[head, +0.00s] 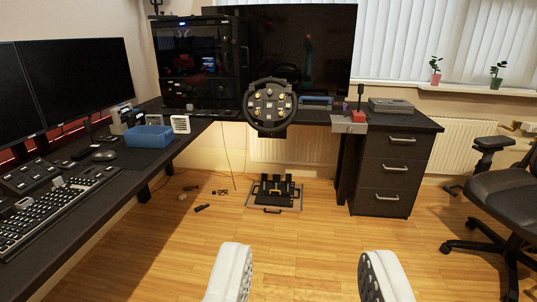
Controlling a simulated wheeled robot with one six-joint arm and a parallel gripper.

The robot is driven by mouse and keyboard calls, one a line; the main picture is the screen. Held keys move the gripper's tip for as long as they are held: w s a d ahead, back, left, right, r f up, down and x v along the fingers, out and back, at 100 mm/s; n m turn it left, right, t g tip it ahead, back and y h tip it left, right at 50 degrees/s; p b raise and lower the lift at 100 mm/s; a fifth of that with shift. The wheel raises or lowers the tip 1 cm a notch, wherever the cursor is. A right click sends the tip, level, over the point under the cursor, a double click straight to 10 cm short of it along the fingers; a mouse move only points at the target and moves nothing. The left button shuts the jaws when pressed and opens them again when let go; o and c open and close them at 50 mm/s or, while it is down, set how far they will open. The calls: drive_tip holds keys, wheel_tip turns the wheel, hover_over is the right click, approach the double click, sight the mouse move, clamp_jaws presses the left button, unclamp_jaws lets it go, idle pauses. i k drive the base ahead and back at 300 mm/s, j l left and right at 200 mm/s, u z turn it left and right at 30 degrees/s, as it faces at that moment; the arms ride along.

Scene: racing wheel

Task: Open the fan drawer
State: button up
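A dark drawer cabinet (386,175) stands under the right end of the desk. It has three drawers, each with a silver bar handle: the top handle (402,141), the middle handle (395,168) and the bottom handle (387,198). All three drawers look closed.
A racing wheel (270,106) is mounted at the desk's front edge, with pedals (275,192) on the floor below. Small loose parts (202,207) lie left of the pedals. A black office chair (497,205) stands at right. The wooden floor before the cabinet is clear.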

sight(182, 87)
drive_tip(key=i+u, duration=0.2)
drive_tip(key=i, duration=0.65)
drive_tip(key=i+l+u, duration=0.2)
drive_tip(key=i, duration=0.6)
drive_tip(key=i+j+z, duration=0.1)
drive_tip(key=i+j, duration=0.3)
drive_tip(key=i+j+z, duration=0.15)
drive_tip(key=i+j, duration=0.25)
drive_tip(key=i+j+z, duration=0.1)
drive_tip(key=i+j, duration=0.3)
drive_tip(key=j, duration=0.15)
drive_tip(key=i+j+z, duration=0.1)
drive_tip(key=i+j, duration=0.25)
drive_tip(key=j, duration=0.15)
